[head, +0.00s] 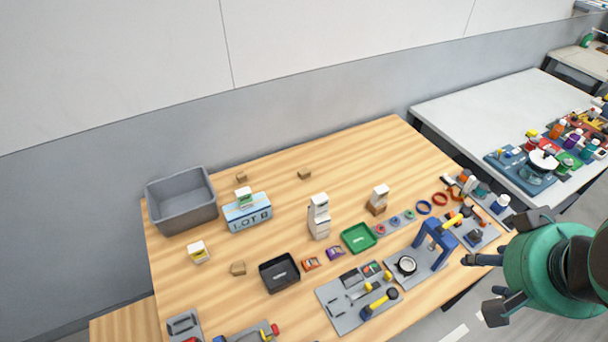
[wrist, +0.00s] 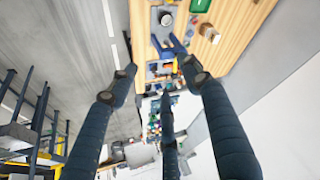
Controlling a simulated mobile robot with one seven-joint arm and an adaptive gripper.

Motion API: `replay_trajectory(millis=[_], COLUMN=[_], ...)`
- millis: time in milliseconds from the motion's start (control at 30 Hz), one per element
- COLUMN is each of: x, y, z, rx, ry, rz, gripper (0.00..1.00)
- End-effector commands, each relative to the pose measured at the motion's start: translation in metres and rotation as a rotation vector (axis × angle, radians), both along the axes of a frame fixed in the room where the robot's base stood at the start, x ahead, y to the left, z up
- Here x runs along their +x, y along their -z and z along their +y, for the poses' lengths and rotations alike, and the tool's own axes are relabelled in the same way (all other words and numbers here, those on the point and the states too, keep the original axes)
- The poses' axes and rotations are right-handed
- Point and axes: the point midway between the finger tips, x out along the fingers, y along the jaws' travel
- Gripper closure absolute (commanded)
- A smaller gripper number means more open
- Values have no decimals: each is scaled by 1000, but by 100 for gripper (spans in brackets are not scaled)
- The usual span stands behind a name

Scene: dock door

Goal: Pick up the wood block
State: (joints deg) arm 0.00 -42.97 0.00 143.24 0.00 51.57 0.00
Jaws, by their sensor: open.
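Several small brown wood-coloured blocks are on the wooden table in the head view. One block (head: 304,174) lies near the back edge, and another block (head: 241,178) lies to its left behind the blue box. A third, angular block (head: 238,268) lies toward the front left. A brown piece (head: 377,209) also sits under a white box. I cannot tell which one the task names. My gripper (head: 480,280) is open and empty, off the table's right front edge, well apart from all of them. Its spread fingers show in the wrist view (wrist: 160,78).
A grey bin (head: 181,219), a blue LOT 8 box (head: 247,213), a white stack (head: 319,217), a black tray (head: 279,280) and a green tray (head: 358,245) stand on the table. A blue arch-shaped stand (head: 436,240) is nearest my gripper. The back centre is mostly clear.

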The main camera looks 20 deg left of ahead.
Motion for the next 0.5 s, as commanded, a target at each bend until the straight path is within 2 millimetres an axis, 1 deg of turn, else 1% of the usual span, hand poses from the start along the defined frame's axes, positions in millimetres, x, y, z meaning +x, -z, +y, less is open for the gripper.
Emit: replay_trajectory(millis=[367, 500], x=[1, 8], y=[0, -1], z=[1, 7], rx=[1, 5], ry=[-3, -15], rz=[1, 10], gripper=[46, 46])
